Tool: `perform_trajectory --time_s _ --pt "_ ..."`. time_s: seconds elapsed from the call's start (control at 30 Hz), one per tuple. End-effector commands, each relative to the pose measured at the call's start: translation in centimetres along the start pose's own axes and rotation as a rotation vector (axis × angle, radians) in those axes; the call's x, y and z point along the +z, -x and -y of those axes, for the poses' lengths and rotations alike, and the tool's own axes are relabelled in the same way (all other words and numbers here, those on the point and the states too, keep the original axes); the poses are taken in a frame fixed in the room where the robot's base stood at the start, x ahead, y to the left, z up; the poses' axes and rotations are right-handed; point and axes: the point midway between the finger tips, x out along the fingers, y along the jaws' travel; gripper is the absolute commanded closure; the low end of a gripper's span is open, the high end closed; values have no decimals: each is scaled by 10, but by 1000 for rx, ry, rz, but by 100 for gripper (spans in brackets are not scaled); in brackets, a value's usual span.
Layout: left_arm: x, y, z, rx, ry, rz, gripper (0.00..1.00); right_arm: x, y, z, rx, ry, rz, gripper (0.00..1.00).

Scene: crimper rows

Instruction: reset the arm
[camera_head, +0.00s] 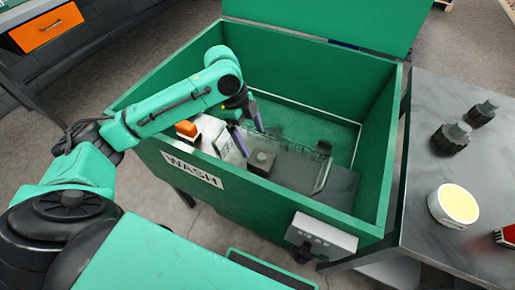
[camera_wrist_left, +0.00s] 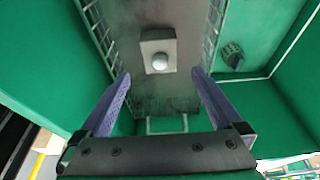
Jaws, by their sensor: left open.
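My left arm (camera_head: 165,108) reaches over the near left wall of the green wash bin (camera_head: 285,215), and its gripper (camera_head: 247,129) is inside the bin. In the left wrist view the two purple fingers of this gripper (camera_wrist_left: 161,74) are spread apart with nothing between them. A grey block with a round knob (camera_head: 262,161) lies beyond the fingers in a wire-sided basket (camera_head: 318,150); the block also shows in the wrist view (camera_wrist_left: 158,52). The block is apart from the fingers. My right gripper is not in view.
The bin's green lid (camera_head: 330,18) stands open at the back. A grey table (camera_head: 425,190) at the right holds two dark knobbed parts (camera_head: 452,138), a round yellow-topped item (camera_head: 456,205) and a red item (camera_head: 507,237). A small dark part (camera_wrist_left: 232,56) lies beside the basket.

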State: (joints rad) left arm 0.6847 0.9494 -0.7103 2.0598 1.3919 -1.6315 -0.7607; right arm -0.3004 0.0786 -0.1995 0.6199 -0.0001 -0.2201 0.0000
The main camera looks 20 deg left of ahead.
Motion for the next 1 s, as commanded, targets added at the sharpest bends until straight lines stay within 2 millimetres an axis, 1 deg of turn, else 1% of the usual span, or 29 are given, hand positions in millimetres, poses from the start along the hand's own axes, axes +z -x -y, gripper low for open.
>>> perform_trajectory --time_s 0.03,0.1,0.2,0.7,0.77,1.0 --pt "-1 13 0 -2 -1 0 0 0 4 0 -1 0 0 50" --pt "-1 24 0 0 0 0 0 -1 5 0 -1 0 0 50" --pt "0 33 0 0 0 -1 0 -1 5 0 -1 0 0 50" --pt "0 34 0 2 0 -1 0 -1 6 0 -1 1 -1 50" --pt "-2 40 0 1 0 -1 0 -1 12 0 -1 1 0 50" --pt "-18 91 0 1 0 -1 0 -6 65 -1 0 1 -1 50"
